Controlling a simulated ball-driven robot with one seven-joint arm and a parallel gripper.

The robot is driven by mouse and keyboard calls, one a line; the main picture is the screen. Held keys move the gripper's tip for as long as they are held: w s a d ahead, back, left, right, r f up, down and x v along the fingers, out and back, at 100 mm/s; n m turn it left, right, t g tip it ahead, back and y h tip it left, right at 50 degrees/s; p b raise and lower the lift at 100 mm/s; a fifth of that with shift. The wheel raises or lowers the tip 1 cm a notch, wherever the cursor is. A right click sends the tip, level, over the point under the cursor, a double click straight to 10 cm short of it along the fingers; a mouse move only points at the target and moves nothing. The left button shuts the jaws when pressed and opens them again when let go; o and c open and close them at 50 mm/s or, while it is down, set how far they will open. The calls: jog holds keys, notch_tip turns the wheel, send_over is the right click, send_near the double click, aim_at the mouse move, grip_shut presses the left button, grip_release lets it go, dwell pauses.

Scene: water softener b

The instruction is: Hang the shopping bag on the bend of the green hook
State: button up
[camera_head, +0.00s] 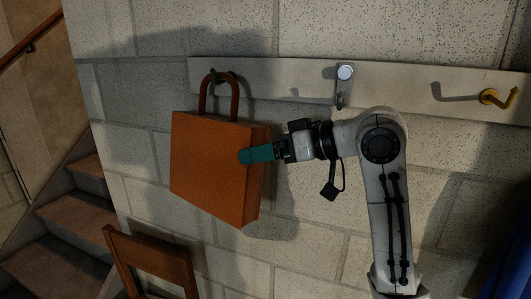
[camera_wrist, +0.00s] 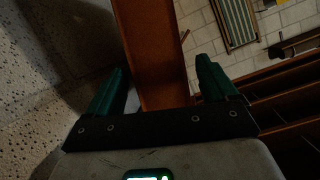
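The orange shopping bag (camera_head: 207,165) is upright against the wall at the left, slightly tilted. Its looped handle (camera_head: 203,98) is around the green hook (camera_head: 215,77), which shows small and dark at the top of the loop. How deep the handle sits in the bend is hard to tell. My gripper (camera_head: 245,156) is at the bag's right side, one teal finger in front of its face. In the wrist view, my gripper (camera_wrist: 162,64) has its fingers spread, with the bag's narrow side (camera_wrist: 155,50) between them and small gaps visible.
A pale board (camera_head: 290,78) on the block wall carries a silver hook (camera_head: 344,73) and a yellow hook (camera_head: 497,97) to the right. A wooden chair (camera_head: 150,255) stands below the bag. Stairs (camera_head: 75,215) are at the left; something blue (camera_head: 510,265) is at lower right.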

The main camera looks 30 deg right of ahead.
jog(key=shift+o, duration=1.1)
jog(key=b+v, duration=0.1)
jog(key=v, duration=0.9)
jog(key=shift+s+d, duration=0.25)
jog(key=shift+s, duration=0.05)
jog(key=s+a+f+m+g+h, duration=0.1)
jog(key=a+f+m+g+h, duration=0.15)
jog(key=f, duration=1.25)
jog(key=s+a+f+m+g+h, duration=0.15)
jog(key=a+f, duration=0.25)
jog(key=f, duration=1.2)
jog(key=s+f+g+h, duration=0.2)
jog(key=s+f+g, duration=0.1)
jog(key=s+f, duration=0.6)
jog(key=s+f+g+h, duration=0.2)
jog(key=s+f, duration=0.8)
jog(key=s, duration=0.5)
jog(key=shift+f+g, duration=0.2)
jog(key=shift+g, duration=0.5)
